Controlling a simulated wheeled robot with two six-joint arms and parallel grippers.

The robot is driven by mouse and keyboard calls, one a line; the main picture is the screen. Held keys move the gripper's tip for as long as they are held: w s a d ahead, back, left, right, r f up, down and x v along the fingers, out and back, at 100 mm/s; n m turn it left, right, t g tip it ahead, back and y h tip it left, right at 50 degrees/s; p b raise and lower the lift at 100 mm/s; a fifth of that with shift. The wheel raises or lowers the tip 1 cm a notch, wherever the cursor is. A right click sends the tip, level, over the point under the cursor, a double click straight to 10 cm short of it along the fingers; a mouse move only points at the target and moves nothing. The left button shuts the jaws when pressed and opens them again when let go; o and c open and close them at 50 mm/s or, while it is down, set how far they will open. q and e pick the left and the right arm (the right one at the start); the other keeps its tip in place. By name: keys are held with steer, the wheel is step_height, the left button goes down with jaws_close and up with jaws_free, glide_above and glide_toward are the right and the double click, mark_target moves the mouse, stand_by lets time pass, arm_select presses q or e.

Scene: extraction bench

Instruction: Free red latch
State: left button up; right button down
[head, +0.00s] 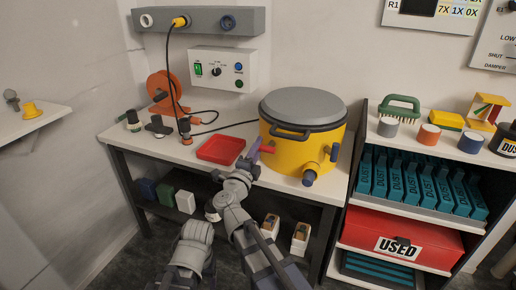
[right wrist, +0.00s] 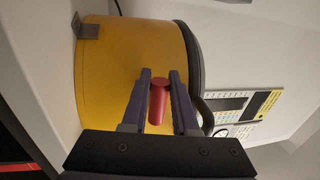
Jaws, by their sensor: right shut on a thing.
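The red latch (head: 267,149) is a short red handle on the left side of the yellow drum (head: 291,151), just below the grey lid (head: 303,104). In the right wrist view the red latch (right wrist: 157,102) lies between the two fingers, with the yellow drum wall (right wrist: 115,65) behind it. My right gripper (head: 255,149) has come up to the drum's left side, and it also shows in the right wrist view (right wrist: 160,78) shut on the latch. In the head view the gripper partly hides the latch. My left gripper does not show.
A red tray (head: 220,149) lies left of the drum on the white bench (head: 150,141). A black cable (head: 168,70) runs from the wall box to small fittings at the bench's left. A shelf with a red USED box (head: 400,241) stands close at right.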

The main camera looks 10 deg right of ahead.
stand_by(0.3)
steer(key=c, duration=0.7)
jaws_free()
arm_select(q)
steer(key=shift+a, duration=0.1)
arm_select(e)
steer(key=shift+s+f, duration=0.1)
